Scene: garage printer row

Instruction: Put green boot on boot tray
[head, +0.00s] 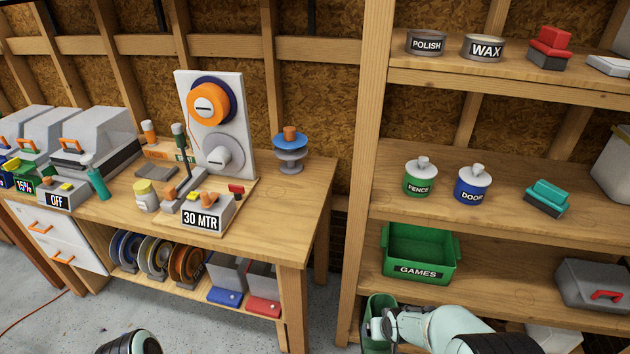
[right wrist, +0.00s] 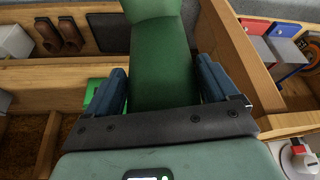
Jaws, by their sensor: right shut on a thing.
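The green boot (head: 374,308) is at the lower middle of the head view, in front of the wooden shelf unit. My right gripper (head: 388,326) is shut on it. In the right wrist view the boot (right wrist: 162,65) is between the two blue fingers of my right gripper (right wrist: 164,88) and extends away from the camera. A dark flat panel (right wrist: 108,35), possibly the boot tray, lies beside two brown boots (right wrist: 70,35) at the upper left of that view; the boot in hand may hide part of it. My left gripper is out of view.
The shelf unit's post (head: 361,180) stands close by the boot. A green GAMES bin (head: 420,255) sits on the shelf above it. The workbench (head: 270,220) stands at left, with spools and red and blue bins below. Grey floor (head: 215,325) is open between them.

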